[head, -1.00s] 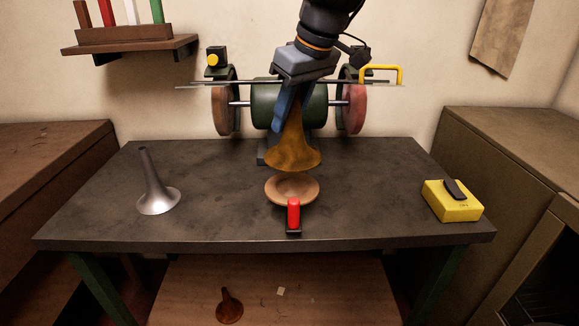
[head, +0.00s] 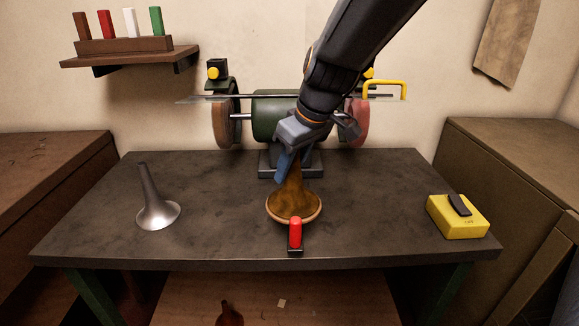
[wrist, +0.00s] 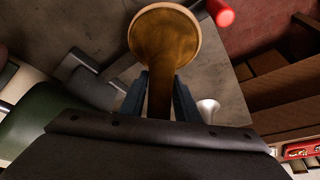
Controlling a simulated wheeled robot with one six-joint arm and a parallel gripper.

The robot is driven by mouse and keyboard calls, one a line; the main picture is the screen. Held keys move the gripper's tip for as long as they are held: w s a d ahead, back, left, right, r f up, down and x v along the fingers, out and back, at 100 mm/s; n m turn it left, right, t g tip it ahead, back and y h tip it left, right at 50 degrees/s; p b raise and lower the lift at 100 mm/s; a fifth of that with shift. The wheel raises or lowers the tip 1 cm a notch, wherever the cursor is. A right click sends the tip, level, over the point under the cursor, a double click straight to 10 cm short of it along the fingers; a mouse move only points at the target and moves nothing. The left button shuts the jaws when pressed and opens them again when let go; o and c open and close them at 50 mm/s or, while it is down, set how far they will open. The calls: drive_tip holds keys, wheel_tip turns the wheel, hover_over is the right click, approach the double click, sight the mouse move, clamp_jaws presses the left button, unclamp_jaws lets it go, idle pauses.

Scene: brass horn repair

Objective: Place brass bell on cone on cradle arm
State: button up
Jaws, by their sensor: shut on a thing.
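A grey metal flared cone (head: 157,207) stands apart on the left.
A yellow box (head: 458,216) lies at the table's right. The double-wheel grinder (head: 272,112) with a long rod stands behind. Table room (head: 215,190) is clear left of the bell. A brown flared piece (head: 229,315) sits below.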

drive_tip(key=shift+f, duration=0.15)
drive_tip(key=o, duration=1.1)
drive_tip(key=shift+o, duration=0.2)
drive_tip(key=shift+s+r, duration=0.1)
drive_tip(key=shift+r, duration=0.4)
drive_tip(key=b+v, duration=0.1)
drive_tip(key=v, duration=1)
drive_tip(key=s+d+f+m+g+h, duration=0.1)
drive_tip(key=s+d+f+m, duration=0.3)
drive_tip(key=f, duration=0.7)
drive_tip(key=s+d+f+m+g+h, duration=0.1)
drive_tip(key=s+d+f+m, duration=0.3)
drive_tip(key=s+d+f, duration=0.5)
wheel_tip(320, 180, down, 4)
drive_tip(key=shift+r+m+g+h, duration=0.2)
drive_tip(key=shift+m+g+h, duration=0.1)
drive_tip(key=shift+h, duration=0.2)
